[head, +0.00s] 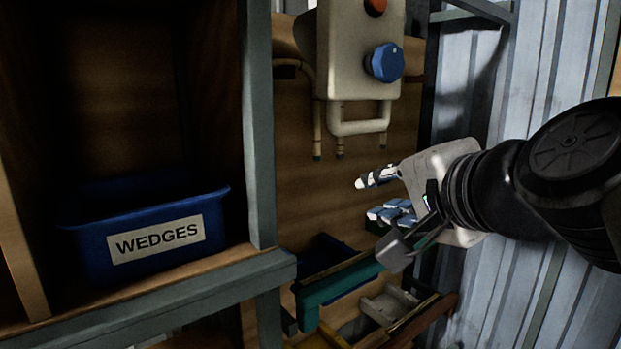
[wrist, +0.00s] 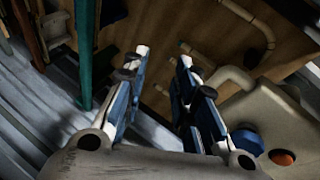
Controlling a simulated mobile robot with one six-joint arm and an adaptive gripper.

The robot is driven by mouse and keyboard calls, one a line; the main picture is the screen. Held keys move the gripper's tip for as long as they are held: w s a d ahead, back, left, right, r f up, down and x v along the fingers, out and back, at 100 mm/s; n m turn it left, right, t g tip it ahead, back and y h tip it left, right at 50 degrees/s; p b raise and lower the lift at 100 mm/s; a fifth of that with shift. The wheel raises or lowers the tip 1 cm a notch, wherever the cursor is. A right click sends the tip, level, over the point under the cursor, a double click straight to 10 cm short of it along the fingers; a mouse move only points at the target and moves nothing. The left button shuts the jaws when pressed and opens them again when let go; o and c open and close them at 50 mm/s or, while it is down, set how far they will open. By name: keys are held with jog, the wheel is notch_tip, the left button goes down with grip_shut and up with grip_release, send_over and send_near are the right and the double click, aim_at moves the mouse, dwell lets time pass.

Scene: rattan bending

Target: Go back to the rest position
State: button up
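My gripper (head: 368,199) is in the right half of the head view, in front of the wooden panel and below the control box. In the wrist view, my gripper (wrist: 163,57) has its two blue-padded fingers apart, with nothing held between them. It touches nothing that I can make out. No marker of a rest position shows.
The control box (head: 335,55) with a blue knob (head: 385,62) and a pipe handle hangs above my gripper. A green bar (head: 345,283) lies below it. A blue WEDGES bin (head: 95,249) sits on a shelf at left. Corrugated metal wall (head: 490,290) is at right.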

jog(key=s+d+f+n+g+h+b, duration=0.1)
jog(key=s+f, duration=0.5)
jog(key=f, duration=0.6)
jog(key=s+d+f+n+g+h+b, duration=0.1)
jog(key=s+f+n+g+b, duration=0.2)
jog(key=f, duration=1)
jog(key=s+d+f+n+g+h+b, duration=0.1)
jog(key=s+f+n+g+b, duration=0.2)
jog(key=s+f, duration=0.7)
notch_tip(320, 180, down, 2)
jog(key=n+g, duration=0.2)
jog(key=n, duration=0.2)
jog(key=shift+d+f+n+h, duration=0.2)
jog(key=shift+d+n+h, duration=0.1)
jog(key=shift+d, duration=0.05)
